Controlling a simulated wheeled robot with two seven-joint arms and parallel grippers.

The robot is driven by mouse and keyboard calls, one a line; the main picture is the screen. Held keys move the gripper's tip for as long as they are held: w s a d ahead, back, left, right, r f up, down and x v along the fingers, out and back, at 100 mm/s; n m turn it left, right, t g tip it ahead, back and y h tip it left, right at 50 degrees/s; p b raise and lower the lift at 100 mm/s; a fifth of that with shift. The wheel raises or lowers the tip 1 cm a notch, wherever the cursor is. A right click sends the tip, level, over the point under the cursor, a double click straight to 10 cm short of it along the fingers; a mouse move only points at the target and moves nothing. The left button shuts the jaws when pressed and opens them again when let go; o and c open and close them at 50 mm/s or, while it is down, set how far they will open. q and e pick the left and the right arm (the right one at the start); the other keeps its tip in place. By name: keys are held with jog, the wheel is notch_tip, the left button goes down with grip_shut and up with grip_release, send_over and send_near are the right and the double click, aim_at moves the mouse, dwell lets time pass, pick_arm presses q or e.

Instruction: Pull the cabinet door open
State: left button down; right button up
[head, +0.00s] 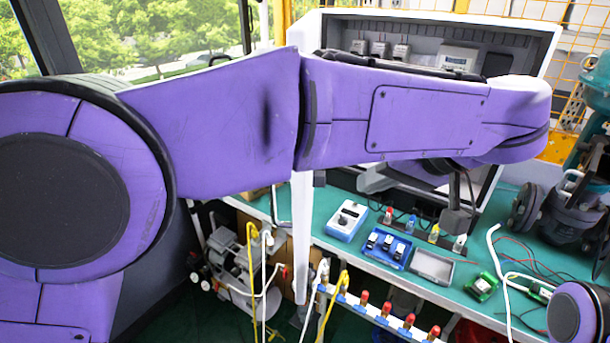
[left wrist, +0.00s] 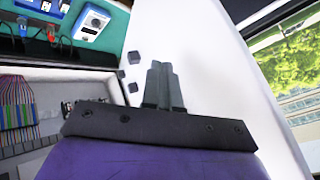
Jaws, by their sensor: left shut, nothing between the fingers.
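The cabinet (head: 520,40) stands behind the bench with its interior exposed. Its white door (head: 302,240) stands open on the left, swung out toward me and seen nearly edge-on, with its upper part behind my left arm. My left gripper (head: 372,182) is under the arm's far end, right of the door, on its inner side, with shut, empty fingers pointing left. In the left wrist view my fingers (left wrist: 163,85) overlap the white door face (left wrist: 215,70). Contact cannot be told, but the head view suggests a gap. My right gripper is out of view.
On the green bench are a blue meter (head: 347,220), a blue tray (head: 384,247), a grey tray (head: 432,267) and a dark valve unit (head: 568,212). Hoses and a rail with red-tipped fittings (head: 365,297) run along the front. Small dark blocks (left wrist: 133,57) sit by the door's edge.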

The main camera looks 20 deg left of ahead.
pick_arm(q)
jog(key=a+f+g+b, duration=0.1)
jog(key=a+f, duration=0.5)
jog(key=a, duration=0.1)
jog(key=shift+s+a+f+h+b, duration=0.15)
jog(key=shift+a+f+h+b, duration=0.2)
jog(key=shift+a+h+b, duration=0.05)
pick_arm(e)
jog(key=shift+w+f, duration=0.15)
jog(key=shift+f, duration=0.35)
